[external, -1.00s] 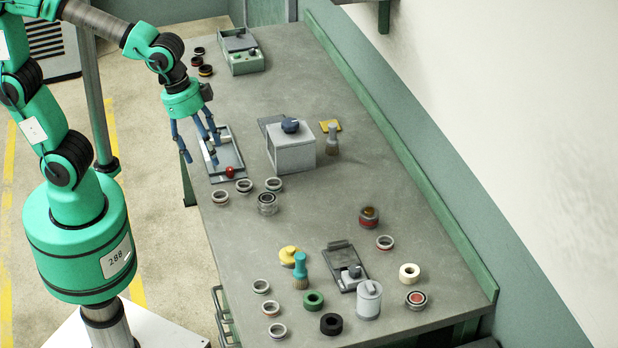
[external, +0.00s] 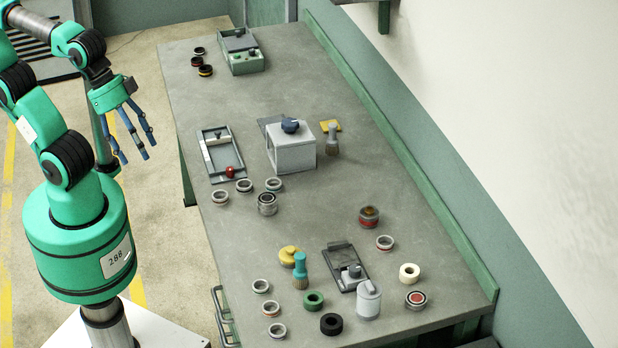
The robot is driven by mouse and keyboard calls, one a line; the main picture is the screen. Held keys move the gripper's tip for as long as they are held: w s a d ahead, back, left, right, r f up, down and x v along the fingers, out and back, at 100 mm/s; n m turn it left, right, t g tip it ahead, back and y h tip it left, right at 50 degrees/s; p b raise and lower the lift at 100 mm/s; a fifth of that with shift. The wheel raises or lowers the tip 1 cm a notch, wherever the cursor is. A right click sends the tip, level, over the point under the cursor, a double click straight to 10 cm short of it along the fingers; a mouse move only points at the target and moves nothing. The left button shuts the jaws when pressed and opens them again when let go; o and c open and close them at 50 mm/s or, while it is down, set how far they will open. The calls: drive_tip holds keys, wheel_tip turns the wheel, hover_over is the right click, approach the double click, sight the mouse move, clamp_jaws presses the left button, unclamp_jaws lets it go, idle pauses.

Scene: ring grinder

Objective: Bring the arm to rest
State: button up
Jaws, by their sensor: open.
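My gripper (external: 134,156) is in the upper left of the external view, beyond the left edge of the workbench (external: 340,215). Its blue fingers point down and are spread apart, with nothing between them. My teal arm is folded back, with its forearm at the top left above my base. The gripper is clear of the bench and touches nothing that I can see.
A grey tray with a red knob (external: 221,153) lies near the bench's left edge, closest to my gripper. A grey box with a dark knob (external: 291,150) stands mid-bench. Several rings, brushes and a green box (external: 242,60) are spread about. Open floor lies left of the bench.

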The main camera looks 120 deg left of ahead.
wheel_tip(320, 180, down, 4)
drive_tip(key=b, duration=0.3)
drive_tip(key=shift+r+b, duration=0.15)
drive_tip(key=shift+b, duration=0.2)
